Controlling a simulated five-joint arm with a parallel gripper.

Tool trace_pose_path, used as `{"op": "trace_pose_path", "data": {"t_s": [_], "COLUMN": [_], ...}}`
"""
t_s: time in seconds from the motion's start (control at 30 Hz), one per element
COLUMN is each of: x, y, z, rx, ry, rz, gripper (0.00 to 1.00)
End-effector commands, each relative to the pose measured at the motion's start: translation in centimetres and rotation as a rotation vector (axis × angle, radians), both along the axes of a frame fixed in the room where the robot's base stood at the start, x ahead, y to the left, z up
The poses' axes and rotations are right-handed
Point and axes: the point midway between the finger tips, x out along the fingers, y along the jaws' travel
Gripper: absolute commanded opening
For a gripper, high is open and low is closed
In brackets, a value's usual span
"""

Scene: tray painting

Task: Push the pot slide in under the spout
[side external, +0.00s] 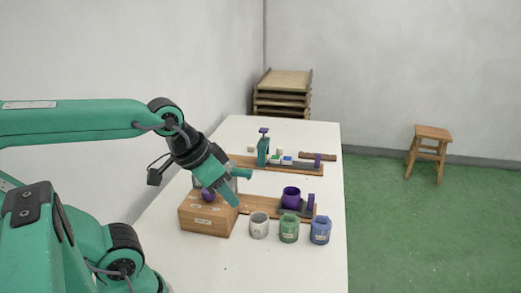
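A purple pot (291,195) stands on a dark slide on a wooden board (262,208) at the middle of the table. An upright purple block (311,203) stands at the slide's right end. A short teal tube (241,173), which looks like the spout, shows to the pot's upper left, partly behind my gripper. The pot is to the right of this tube, apart from it in the picture. My gripper (229,193) points down to the right, above the wooden box and left of the pot. Its finger gap is too small to make out.
The wooden box (205,218) with a purple knob (208,196) stands left. White (259,226), green (289,229) and blue (320,231) jars line the front. A second board (305,167) carries a teal stand (263,151) behind. The near table is clear.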

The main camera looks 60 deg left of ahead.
Motion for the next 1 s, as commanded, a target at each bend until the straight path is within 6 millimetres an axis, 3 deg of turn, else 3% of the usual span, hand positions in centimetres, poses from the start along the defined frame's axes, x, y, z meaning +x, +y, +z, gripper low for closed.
{"op": "trace_pose_path", "data": {"t_s": [0.07, 0.27, 0.47, 1.0], "x": [0.0, 0.4, 2.2, 11.9], "y": [0.0, 0.1, 0.3, 1.9], "z": [0.0, 0.3, 1.0, 2.4], "rx": [0.0, 0.005, 0.027, 0.12], "ry": [0.0, 0.006, 0.035, 0.169], "rz": [0.0, -0.007, -0.042, -0.234], "gripper": [0.42, 0.42, 0.42, 0.42]}}
